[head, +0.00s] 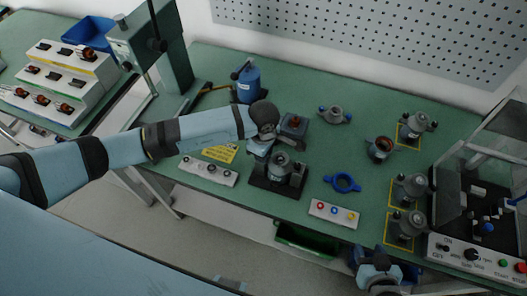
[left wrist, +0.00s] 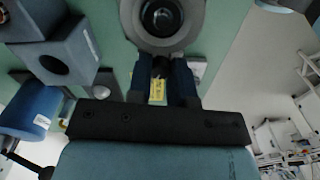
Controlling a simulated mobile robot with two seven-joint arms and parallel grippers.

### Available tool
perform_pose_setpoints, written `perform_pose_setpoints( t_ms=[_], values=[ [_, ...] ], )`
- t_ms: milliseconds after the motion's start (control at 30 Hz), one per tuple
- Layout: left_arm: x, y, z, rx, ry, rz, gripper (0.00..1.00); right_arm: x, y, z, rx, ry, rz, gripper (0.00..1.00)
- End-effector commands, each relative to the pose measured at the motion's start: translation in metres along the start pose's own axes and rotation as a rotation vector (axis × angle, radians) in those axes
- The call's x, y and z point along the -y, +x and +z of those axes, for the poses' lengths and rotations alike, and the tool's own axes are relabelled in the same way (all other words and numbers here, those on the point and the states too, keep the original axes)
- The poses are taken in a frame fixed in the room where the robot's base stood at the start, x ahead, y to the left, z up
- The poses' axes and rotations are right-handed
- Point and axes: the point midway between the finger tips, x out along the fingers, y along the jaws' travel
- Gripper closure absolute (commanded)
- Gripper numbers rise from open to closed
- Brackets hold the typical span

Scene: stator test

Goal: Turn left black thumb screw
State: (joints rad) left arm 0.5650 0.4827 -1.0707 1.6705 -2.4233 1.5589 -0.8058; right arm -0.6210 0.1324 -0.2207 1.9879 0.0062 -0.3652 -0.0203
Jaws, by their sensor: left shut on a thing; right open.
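My left gripper (head: 262,148) is at the left side of a grey stator (head: 282,165) standing on a black base (head: 268,186) near the table's front edge. In the left wrist view the left fingers (left wrist: 161,78) are closed on a small black thumb screw (left wrist: 160,66) beside the round grey stator (left wrist: 163,18). Most of the screw is hidden between the fingers. In the head view my arm and gripper hide that screw. My right gripper (head: 380,272) is open and apart from these things, at the bottom right in front of the table.
A red-topped dark block (head: 294,124) and a blue bottle (head: 248,82) stand behind the base. Several stators stand at the right by a test station (head: 462,258).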

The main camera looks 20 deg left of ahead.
Motion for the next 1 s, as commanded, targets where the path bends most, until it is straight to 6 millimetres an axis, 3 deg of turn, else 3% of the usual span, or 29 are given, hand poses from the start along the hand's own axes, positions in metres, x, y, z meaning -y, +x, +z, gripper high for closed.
perform_pose_setpoints(
  t_ms=[600,1000],
  values=[
    [0.000,0.001,0.000,0.000,-0.392,0.001,1.00,0.004,0.011,0.015,0.003,0.001,-0.011,0.54],
    [0.000,-0.001,0.000,0.001,-0.477,0.001,1.00,0.005,0.013,0.016,0.001,-0.001,-0.013,0.54]
  ],
)
